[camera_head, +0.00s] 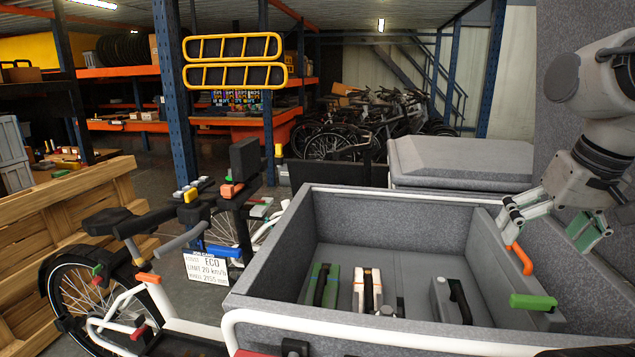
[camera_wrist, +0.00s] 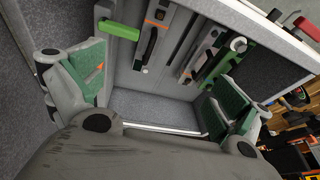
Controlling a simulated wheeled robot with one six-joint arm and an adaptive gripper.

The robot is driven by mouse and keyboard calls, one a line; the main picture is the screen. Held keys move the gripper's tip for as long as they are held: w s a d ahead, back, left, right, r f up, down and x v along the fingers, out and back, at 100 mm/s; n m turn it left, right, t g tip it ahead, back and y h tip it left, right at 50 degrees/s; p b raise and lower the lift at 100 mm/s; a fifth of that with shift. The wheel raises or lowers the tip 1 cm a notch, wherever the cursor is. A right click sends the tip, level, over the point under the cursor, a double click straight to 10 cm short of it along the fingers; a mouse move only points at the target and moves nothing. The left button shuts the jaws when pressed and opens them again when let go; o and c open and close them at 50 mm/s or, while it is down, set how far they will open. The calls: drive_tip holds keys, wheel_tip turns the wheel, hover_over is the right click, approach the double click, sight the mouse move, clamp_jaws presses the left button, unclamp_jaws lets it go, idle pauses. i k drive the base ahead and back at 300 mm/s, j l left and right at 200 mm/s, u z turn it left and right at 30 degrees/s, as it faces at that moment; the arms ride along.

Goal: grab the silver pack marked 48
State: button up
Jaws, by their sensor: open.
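A silver-grey pack with a black handle (camera_head: 441,298) lies in the grey cargo box (camera_head: 262,272), the rightmost of three packs there. It also shows in the wrist view (camera_wrist: 143,52), near the top middle. No number 48 is legible on it. A white pack with orange marks (camera_head: 358,288) and a green pack (camera_head: 332,290) lie to its left. My gripper (camera_head: 555,224) is open and empty over the right side of the box, up and right of the silver pack and apart from it. In the wrist view its two fingers (camera_wrist: 160,92) are spread wide.
An orange grip (camera_head: 521,259) and a green grip (camera_head: 533,302) sit at the box's right side. The box walls surround the packs. The box floor behind them is clear. A bike's handlebar with a display sign (camera_head: 207,268) stands left of the box.

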sight(367, 287)
drive_tip(key=k+j+z, duration=0.1)
drive_tip(key=k+j, duration=0.2)
drive_tip(key=k+j+z, duration=0.15)
drive_tip(key=j, duration=0.25)
drive_tip(key=k+j+z, duration=0.15)
drive_tip(key=j, duration=0.25)
drive_tip(key=k+j+z, duration=0.15)
drive_tip(key=k+j, duration=0.2)
drive_tip(key=i+j+z, duration=0.1)
drive_tip(key=j+z, duration=0.15)
drive_tip(key=j, duration=0.35)
drive_tip(key=i+j+z, duration=0.1)
drive_tip(key=j+z, duration=0.15)
drive_tip(key=j, duration=0.3)
drive_tip(key=i+j, duration=0.25)
drive_tip(key=j, duration=0.15)
drive_tip(key=z, duration=0.05)
